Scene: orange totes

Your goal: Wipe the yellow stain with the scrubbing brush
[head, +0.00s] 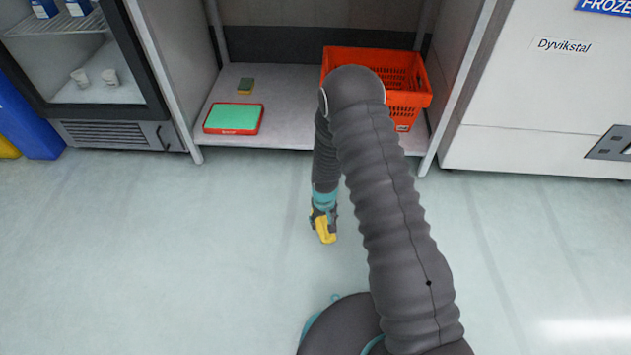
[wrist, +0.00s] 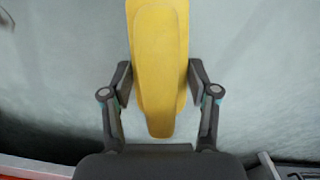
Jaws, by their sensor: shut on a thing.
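My gripper (head: 322,210) hangs above the floor in front of the shelf. It is shut on a long yellow object (head: 326,229), which appears to be the scrubbing brush. In the wrist view my gripper (wrist: 160,86) has one finger on each side of the yellow brush (wrist: 160,45). The brush's smooth yellow side faces the camera, and its far end runs out of the top of the picture. Its bristles are hidden. I cannot see a yellow stain in either view; my arm covers part of the floor.
A low shelf (head: 275,132) holds a red-rimmed green tray (head: 232,118), a small sponge (head: 245,86) and an orange basket (head: 415,100). A glass-door fridge (head: 95,90) stands left and a white freezer (head: 540,110) right. The pale floor (head: 150,250) is open.

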